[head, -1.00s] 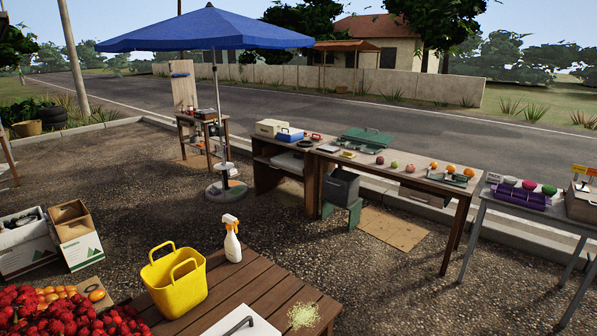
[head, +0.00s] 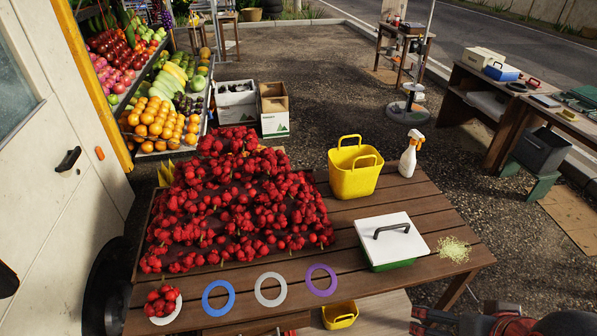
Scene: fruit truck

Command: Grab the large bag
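The large bag (head: 355,172) is a yellow open-topped carrier with two looped handles. It stands upright at the back of the brown slatted table, left of a spray bottle. A smaller yellow bag (head: 340,315) shows low down beyond the table's front edge. My gripper (head: 418,320) is partly in view at the bottom right, dark with red parts, in front of the table. It is well apart from the large bag. The frame edge cuts off much of it, and its opening is unclear.
On the slatted table (head: 345,220) are a large pile of red fruit (head: 235,205), a white-lidded green box (head: 390,240), a spray bottle (head: 410,155), and blue, white and purple rings (head: 320,280) along the front. A fruit stand (head: 165,100) is at the back left.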

